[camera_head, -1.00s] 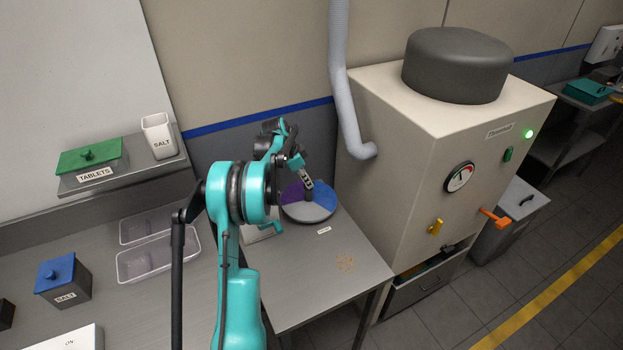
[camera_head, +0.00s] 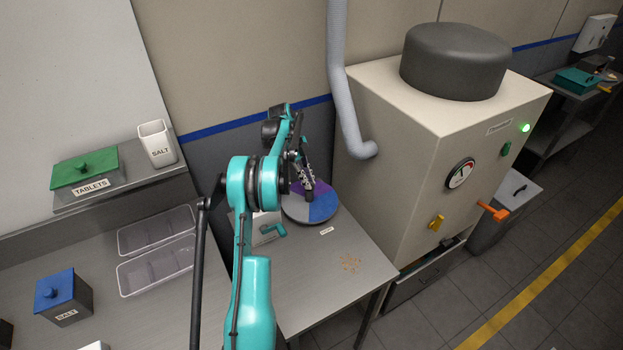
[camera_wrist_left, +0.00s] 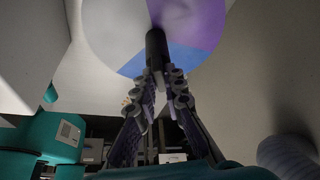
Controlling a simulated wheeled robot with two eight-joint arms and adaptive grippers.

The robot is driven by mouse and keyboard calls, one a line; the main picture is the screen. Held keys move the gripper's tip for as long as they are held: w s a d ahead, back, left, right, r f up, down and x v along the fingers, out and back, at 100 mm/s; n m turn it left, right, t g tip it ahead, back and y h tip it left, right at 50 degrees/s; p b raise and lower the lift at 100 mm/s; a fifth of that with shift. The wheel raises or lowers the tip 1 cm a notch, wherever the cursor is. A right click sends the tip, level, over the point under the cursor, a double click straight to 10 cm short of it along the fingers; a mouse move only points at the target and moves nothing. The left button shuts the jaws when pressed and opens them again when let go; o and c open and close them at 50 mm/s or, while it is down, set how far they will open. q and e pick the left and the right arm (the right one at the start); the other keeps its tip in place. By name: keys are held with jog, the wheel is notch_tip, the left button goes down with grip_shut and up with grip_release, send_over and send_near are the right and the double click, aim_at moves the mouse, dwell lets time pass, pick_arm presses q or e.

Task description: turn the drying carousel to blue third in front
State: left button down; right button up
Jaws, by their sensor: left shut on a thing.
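The drying carousel (camera_head: 296,213) is a round disc split into purple, blue and grey thirds, on the table beside the machine. In the head view its blue third (camera_head: 325,207) faces right and toward the front, purple is at the back, and grey is at the front left. A dark upright post (camera_wrist_left: 156,46) rises from the disc. My left gripper (camera_head: 308,186) is over the disc and shut on the post; its fingers (camera_wrist_left: 166,78) close around the lower end of the post in the wrist view. My right gripper is not in view.
A small label (camera_head: 327,231) and a crumb patch (camera_head: 350,262) lie on the table in front of the carousel. The cream machine (camera_head: 400,170) stands close on the right, with a grey pipe (camera_head: 340,80) behind. Clear trays (camera_head: 157,232) are at left.

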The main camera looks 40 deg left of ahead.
pick_arm(q)
jog(key=m+g, duration=0.1)
jog(key=m, duration=0.2)
jog(key=m+g+p, duration=0.1)
jog(key=m, duration=0.1)
jog(key=shift+w+m, duration=0.15)
jog(key=shift+m, duration=0.25)
jog(key=shift+y, duration=0.3)
jog(key=c, duration=1.6)
grip_release()
jog(key=shift+r, duration=0.1)
jog(key=v, duration=0.7)
jog(key=shift+w+a+r, duration=0.1)
jog(key=shift+w, duration=0.05)
